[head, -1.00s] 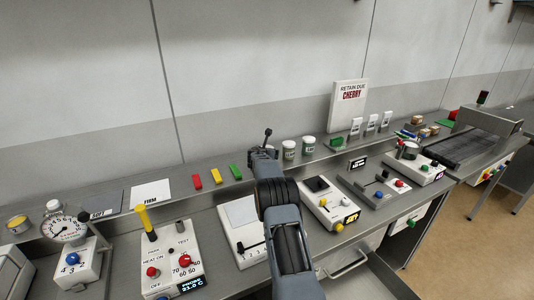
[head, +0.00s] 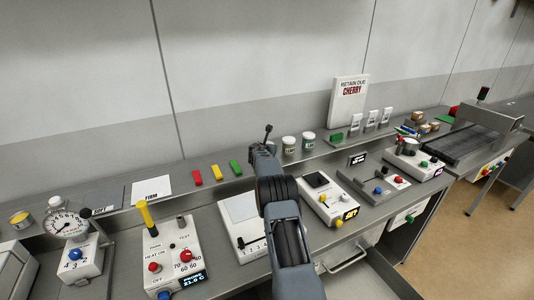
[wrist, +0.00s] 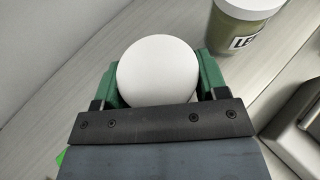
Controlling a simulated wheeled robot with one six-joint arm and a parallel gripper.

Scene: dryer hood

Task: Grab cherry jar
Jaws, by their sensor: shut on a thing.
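In the wrist view my gripper (wrist: 157,84) has its green fingers on both sides of a jar with a round white lid (wrist: 158,70). The gripper is shut on this jar. Its label is hidden, so I cannot read its flavour or tell whether it is off the shelf. In the head view the fingers and the held jar are hidden behind my arm. A second jar (wrist: 242,22), greenish with a white lid and a label starting "LE", stands to the right. Two white-lidded jars (head: 289,145) (head: 308,141) show right of my arm.
A sign reading "RETAIN DUE CHERRY" (head: 349,101) stands at the back of the shelf. Control boxes (head: 327,198) fill the lower bench. The wall is close behind.

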